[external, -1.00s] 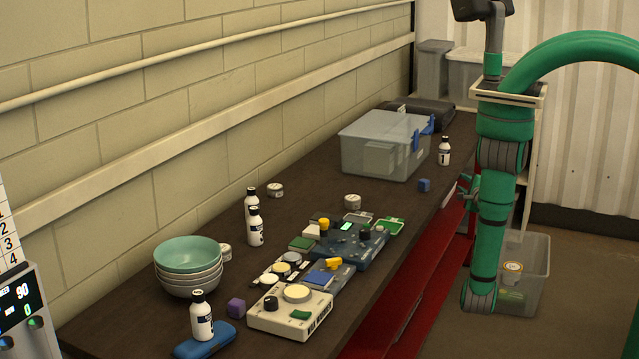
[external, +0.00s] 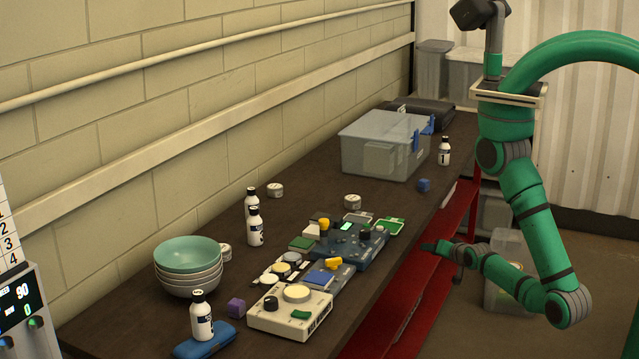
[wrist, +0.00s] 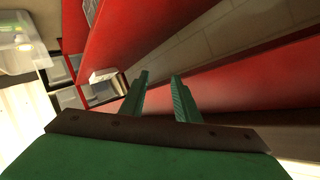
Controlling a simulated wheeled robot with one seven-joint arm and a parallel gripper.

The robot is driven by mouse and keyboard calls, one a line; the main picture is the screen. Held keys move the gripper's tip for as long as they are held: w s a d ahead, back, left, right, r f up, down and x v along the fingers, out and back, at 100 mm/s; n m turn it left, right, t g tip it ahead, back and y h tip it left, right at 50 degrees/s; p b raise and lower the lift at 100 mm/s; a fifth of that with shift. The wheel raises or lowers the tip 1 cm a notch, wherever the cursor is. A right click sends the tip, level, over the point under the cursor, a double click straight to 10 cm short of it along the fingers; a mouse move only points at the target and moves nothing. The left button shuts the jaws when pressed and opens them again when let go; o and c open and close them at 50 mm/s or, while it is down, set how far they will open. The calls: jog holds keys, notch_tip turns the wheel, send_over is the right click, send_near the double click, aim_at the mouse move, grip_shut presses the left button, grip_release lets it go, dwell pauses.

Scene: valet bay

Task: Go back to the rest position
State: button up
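My gripper (external: 440,251) is off the bench's front side, near the red frame under the bench top. My arm is bent at the elbow, with the forearm reaching back toward the bench. In the wrist view, the two green fingers of my gripper (wrist: 160,83) stand apart with nothing between them. The gripper is open and empty, and it appears clear of the things on the bench top.
The dark bench (external: 310,200) carries stacked bowls (external: 188,272), white bottles, electronic devices and a clear lidded box (external: 385,148). Its red frame (external: 400,290) is close beside my gripper. A clear bin (external: 497,297) stands on the floor behind my arm. The right-hand floor is open.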

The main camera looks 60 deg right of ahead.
jog(key=s+a+r+n+t+y, duration=0.1)
jog(key=a+r+n+y, duration=0.1)
jog(key=a, duration=0.6)
jog(key=s+a+r+n+t+y, duration=0.2)
jog(key=a+r+n+y, duration=0.1)
jog(key=a+n, duration=0.4)
jog(key=s+a+r+n+t+y, duration=0.2)
jog(key=a+r+n+y, duration=0.1)
jog(key=a, duration=0.5)
jog(key=shift+a+r+n+y, duration=0.15)
jog(key=shift+a+n+y, duration=0.25)
jog(key=shift+n, duration=0.8)
